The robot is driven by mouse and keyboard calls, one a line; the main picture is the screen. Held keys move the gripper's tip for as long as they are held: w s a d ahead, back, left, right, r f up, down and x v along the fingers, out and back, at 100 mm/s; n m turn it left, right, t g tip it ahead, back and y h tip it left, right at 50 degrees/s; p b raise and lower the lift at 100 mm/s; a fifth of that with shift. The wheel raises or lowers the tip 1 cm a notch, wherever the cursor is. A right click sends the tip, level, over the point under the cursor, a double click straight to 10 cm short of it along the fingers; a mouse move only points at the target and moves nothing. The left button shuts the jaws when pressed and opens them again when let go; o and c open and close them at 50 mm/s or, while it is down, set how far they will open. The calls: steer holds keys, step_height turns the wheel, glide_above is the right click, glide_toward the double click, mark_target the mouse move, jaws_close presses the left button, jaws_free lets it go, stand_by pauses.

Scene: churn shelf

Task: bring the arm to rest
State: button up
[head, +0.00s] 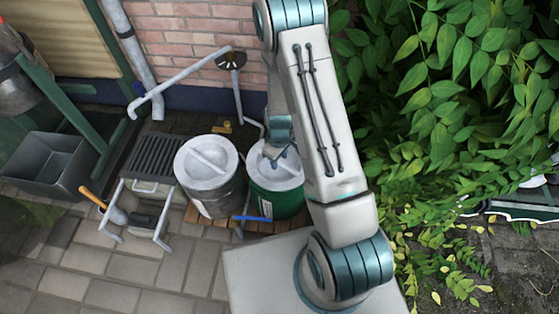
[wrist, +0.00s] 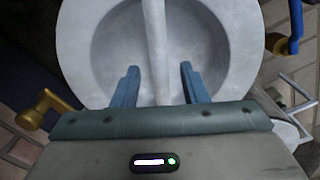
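My gripper (wrist: 159,70) is open, with its two blue fingers apart. In the wrist view it is over a round grey lid (wrist: 215,45), with the lid's bar handle (wrist: 156,30) running between the fingers and gaps showing on both sides. In the head view my gripper (head: 283,150) is above the pale lid of a green churn (head: 277,203), and my arm hides part of both. Whether the fingers touch the lid is unclear.
A grey churn (head: 212,185) with a barred lid stands left of the green one. A slatted rack (head: 157,155) and a grey bin (head: 48,163) stand further left. A brass tap (head: 222,127) and brick wall (head: 185,40) are behind. Leafy bushes (head: 450,90) fill the right.

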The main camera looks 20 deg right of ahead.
steer(key=s+r+m+t+p, duration=0.15)
steer(key=r+p, duration=0.75)
steer(key=r, duration=1.2)
steer(key=s+r+m+p, duration=0.25)
steer(key=r+p, duration=0.65)
steer(key=r, duration=1.2)
steer(key=s+r+m+p, duration=0.1)
steer(key=s+r+p, duration=0.3)
steer(key=r, duration=0.5)
steer(key=s+r+m+t+p, duration=0.1)
steer(key=s+r+p, duration=0.3)
steer(key=r, duration=0.5)
steer(key=s+d+r+m+p, duration=0.1)
steer(key=s+r+m+p, duration=0.1)
steer(key=s+r+p, duration=0.3)
steer(key=w+p+v, duration=0.1)
steer(key=p+v, duration=0.1)
steer(key=v, duration=0.2)
steer(key=shift+s+r, duration=0.1)
